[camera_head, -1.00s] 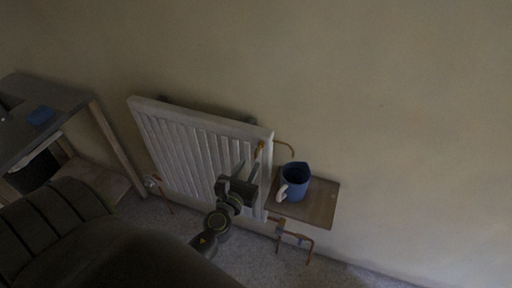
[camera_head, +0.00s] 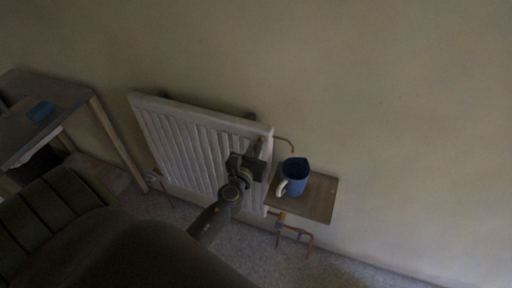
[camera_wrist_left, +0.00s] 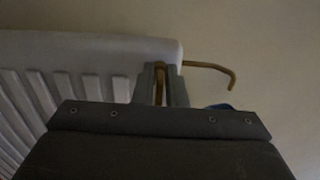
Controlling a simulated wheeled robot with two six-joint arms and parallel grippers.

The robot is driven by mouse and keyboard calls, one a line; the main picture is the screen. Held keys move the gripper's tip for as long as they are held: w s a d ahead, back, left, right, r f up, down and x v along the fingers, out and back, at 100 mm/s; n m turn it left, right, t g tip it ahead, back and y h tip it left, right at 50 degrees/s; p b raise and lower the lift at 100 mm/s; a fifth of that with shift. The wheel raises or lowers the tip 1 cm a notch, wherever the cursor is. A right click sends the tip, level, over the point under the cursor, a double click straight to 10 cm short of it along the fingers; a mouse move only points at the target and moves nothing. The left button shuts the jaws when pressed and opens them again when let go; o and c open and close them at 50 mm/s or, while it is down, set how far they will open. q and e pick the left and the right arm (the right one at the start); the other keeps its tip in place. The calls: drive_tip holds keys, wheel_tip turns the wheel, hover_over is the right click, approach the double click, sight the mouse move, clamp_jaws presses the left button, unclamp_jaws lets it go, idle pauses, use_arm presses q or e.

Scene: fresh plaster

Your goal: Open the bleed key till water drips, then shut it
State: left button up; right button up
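The white radiator (camera_head: 195,140) hangs on the wall; its top right end also shows in the wrist view (camera_wrist_left: 95,50). The brass bleed key (camera_wrist_left: 159,86) is at that end, between the fingers of my left gripper (camera_head: 257,148). In the wrist view the fingers (camera_wrist_left: 160,84) are close together on either side of the key and appear shut on it. A thin copper spout (camera_head: 285,140) curves out to the right, also seen in the wrist view (camera_wrist_left: 215,69). A blue mug (camera_head: 295,176) with a pale handle stands below it. I see no water drop. My right gripper is out of view.
The mug stands on a brown wooden shelf (camera_head: 318,198) right of the radiator. Copper pipes (camera_head: 293,231) with a valve run below. A grey table (camera_head: 45,122) with a blue item (camera_head: 41,111) is at the left. The wall at right is bare.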

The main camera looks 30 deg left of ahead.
use_arm(q)
clamp_jaws()
drive_tip(key=shift+a+f+n+b, duration=0.1)
drive_tip(key=shift+n+b, duration=0.2)
drive_tip(key=shift+n, duration=0.3)
drive_tip(key=n+b, duration=0.1)
drive_tip(key=n, duration=0.3)
drive_tip(key=shift+a+f, duration=0.1)
drive_tip(key=shift+a, duration=0.05)
drive_tip(key=n+b, duration=0.1)
drive_tip(key=n, duration=0.2)
drive_tip(key=n+b, duration=0.1)
drive_tip(key=n, duration=0.2)
drive_tip(key=shift+s+a+f+b, duration=0.1)
drive_tip(key=shift+a+f+b, duration=0.1)
drive_tip(key=shift+b, duration=0.15)
drive_tip(key=shift+n, duration=0.4)
drive_tip(key=o, duration=0.6)
unclamp_jaws()
drive_tip(key=shift+c, duration=0.2)
drive_tip(key=shift+r, duration=0.1)
